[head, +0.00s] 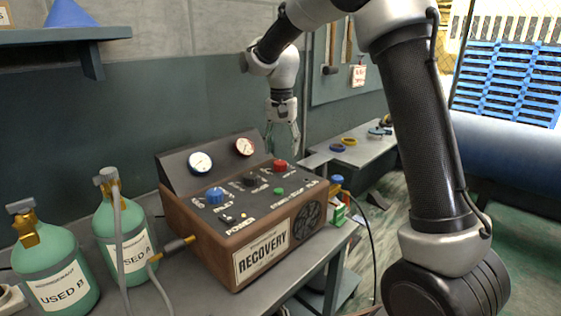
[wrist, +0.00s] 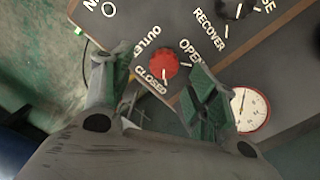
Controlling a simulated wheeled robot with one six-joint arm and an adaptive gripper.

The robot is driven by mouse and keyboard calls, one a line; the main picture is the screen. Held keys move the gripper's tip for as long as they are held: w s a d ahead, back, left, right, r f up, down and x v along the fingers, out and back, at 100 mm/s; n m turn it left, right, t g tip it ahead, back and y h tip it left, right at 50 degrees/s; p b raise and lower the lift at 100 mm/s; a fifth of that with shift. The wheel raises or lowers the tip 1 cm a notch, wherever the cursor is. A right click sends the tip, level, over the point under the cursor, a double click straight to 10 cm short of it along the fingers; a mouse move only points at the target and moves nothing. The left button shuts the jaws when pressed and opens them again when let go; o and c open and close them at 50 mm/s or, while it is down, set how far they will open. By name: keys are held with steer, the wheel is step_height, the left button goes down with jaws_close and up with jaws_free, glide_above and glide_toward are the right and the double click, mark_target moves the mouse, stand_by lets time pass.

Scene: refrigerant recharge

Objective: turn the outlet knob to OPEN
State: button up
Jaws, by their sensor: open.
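The red outlet knob (head: 280,165) is on the right of the recovery machine's top panel (head: 240,207). In the wrist view the knob (wrist: 156,65) lies between the lines of my two fingers, with OUTLET, OPEN and CLOSED printed around it. A small pale mark shows on its CLOSED side; the exact pointer direction is hard to tell. My gripper (wrist: 157,75) is open, one finger on each side of the knob, with no clear contact seen.
A blue knob (head: 215,196), a black knob (head: 251,179) and a green button (head: 279,191) share the panel. Two gauges, one white-faced (head: 200,163), stand behind. Green cylinders (head: 125,240) with hoses stand left. A side bench (head: 350,155) stands behind right.

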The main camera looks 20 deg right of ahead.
mark_target(281, 161)
steer(key=shift+w+a+r+m+t, duration=0.1)
steer(key=shift+w+r+m, duration=0.15)
steer(key=shift+r, duration=0.15)
steer(key=shift+w+d+r+m+t, duration=0.1)
steer(key=shift+w+r+m, duration=0.05)
steer(key=shift+r+m, duration=0.2)
steer(key=shift+w+a+r+m+t, duration=0.1)
steer(key=shift+w+r+m, duration=0.1)
steer(key=shift+r, duration=0.25)
steer(key=shift+r+m, duration=0.1)
steer(key=shift+m, duration=0.4)
steer(key=shift+s+m, duration=0.1)
steer(key=shift+m, duration=0.3)
steer(key=shift+f, duration=0.3)
step_height(281, 161, down, 7)
steer(key=shift+f, duration=0.15)
steer(key=shift+c, duration=0.2)
steer(key=c, duration=1)
